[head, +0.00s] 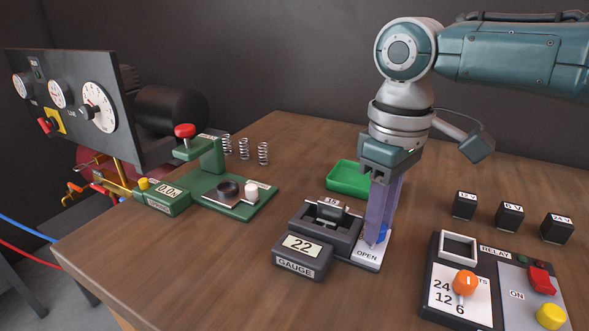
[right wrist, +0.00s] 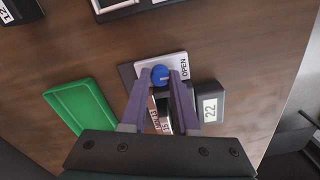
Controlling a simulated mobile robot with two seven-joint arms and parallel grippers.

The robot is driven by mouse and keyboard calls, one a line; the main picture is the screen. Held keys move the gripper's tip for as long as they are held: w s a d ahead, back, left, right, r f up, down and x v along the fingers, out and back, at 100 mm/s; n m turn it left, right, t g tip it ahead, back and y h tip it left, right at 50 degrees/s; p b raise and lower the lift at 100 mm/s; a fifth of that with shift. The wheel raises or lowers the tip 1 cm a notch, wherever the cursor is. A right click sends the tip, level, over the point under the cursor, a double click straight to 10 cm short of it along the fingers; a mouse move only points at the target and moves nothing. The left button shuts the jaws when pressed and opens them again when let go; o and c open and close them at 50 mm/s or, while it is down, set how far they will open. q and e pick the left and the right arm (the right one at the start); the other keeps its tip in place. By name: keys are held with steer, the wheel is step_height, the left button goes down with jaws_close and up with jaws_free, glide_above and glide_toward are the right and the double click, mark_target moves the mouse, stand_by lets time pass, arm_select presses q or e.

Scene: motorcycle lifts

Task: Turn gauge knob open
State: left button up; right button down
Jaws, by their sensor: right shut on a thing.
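The gauge (head: 303,254) is a dark block reading 22, with a slotted jaw part behind it and a white plate marked OPEN (head: 367,256) at its right. A blue knob (right wrist: 160,74) stands on that plate. My right gripper (right wrist: 162,75) points down over the plate, its purple fingers on either side of the knob and shut on it. In the head view the fingers of my right gripper (head: 380,238) hide most of the knob. A block marked 15 (head: 332,207) sits in the gauge's jaws. My left gripper is not in view.
A green tray (head: 348,179) lies behind the gauge. A relay panel (head: 495,285) with an orange knob and coloured buttons is at the right, with black voltage blocks (head: 509,216) behind it. A green press (head: 222,185) and springs (head: 244,149) stand at the left.

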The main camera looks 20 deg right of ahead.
steer(key=shift+n, duration=0.4)
steer(key=c, duration=0.9)
jaws_free()
steer(key=shift+r, duration=0.1)
step_height(320, 180, up, 10)
steer(key=shift+f+p, duration=0.1)
steer(key=shift+p, duration=0.3)
